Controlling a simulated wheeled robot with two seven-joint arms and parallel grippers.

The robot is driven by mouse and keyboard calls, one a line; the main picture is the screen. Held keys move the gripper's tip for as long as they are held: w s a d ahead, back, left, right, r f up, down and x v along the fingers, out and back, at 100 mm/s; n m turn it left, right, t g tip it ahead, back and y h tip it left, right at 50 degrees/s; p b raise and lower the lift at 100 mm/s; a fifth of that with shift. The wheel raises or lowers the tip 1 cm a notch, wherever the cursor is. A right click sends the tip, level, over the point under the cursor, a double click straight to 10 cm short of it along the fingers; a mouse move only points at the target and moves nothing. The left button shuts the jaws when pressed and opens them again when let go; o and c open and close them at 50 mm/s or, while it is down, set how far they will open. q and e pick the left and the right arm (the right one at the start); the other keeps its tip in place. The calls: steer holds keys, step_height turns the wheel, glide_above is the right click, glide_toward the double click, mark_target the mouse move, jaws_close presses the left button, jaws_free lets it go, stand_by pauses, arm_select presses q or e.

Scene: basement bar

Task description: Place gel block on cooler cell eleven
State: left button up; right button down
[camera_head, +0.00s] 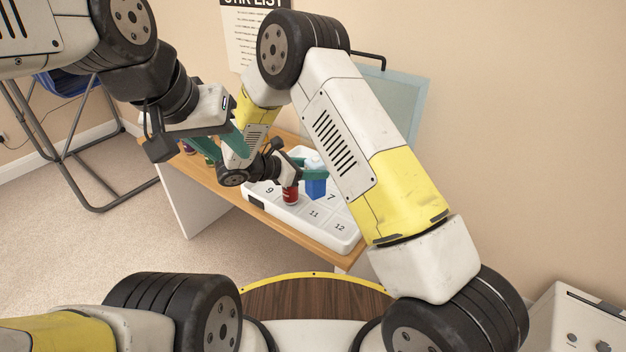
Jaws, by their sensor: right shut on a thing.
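The gel block (316,186) is blue and upright. My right gripper (314,175) is shut on it, with a teal finger across its upper part. It is over the back part of the white cooler (347,244), beside the number 7; I cannot tell whether it touches the cooler. Cell eleven (314,214) is bare and lies in front of the block. Numbers 9, 7 and 12 also show; other cells are hidden by my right arm and the things there. My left gripper (237,139) is at the table's left part, its teal fingers partly overlapped by my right arm, so its opening is unclear.
A red can (290,193) stands on the cooler just left of the block, close to cell eleven. Small coloured items (187,147) are on the wooden table (222,187) at the left. A blue folding chair (70,83) stands further left.

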mark_target(308, 190)
step_height(308, 190, down, 8)
steer(key=shift+r, duration=0.2)
steer(key=shift+f, duration=0.1)
steer(key=c, duration=0.7)
jaws_free()
steer(key=shift+f, duration=0.1)
